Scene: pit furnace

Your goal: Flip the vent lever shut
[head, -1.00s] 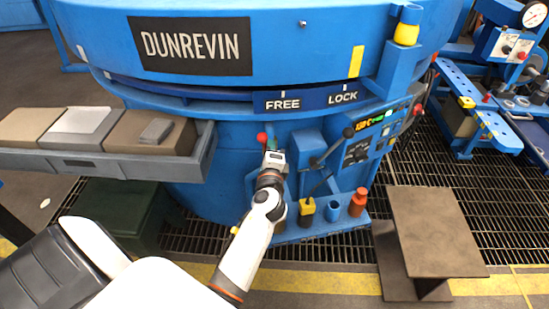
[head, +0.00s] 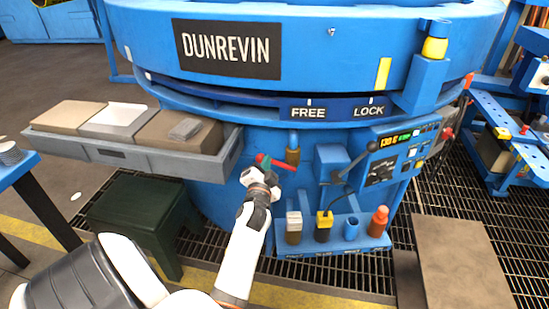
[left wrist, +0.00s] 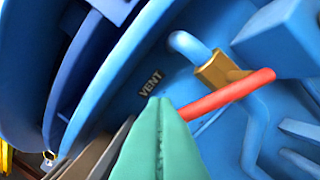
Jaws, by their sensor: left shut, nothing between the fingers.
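The vent lever (head: 275,162) is a red bar on a brass valve (head: 292,156) in a blue pipe on the furnace front. In the left wrist view the lever (left wrist: 228,95) lies crosswise to the pipe, beside the brass valve (left wrist: 219,69) and the VENT label (left wrist: 150,82). My left gripper (head: 266,169) is at the lever's left part. Its green fingers (left wrist: 160,108) are shut and empty, with their tips close to the lever's free end; I cannot tell whether they touch. My right gripper is not in view.
A grey tray (head: 130,151) with blocks juts out at left above a dark green stool (head: 140,210). A control panel (head: 390,155) is right of the valve. A shelf (head: 335,246) with several small items stands below. A brown plate stand (head: 458,260) is at right.

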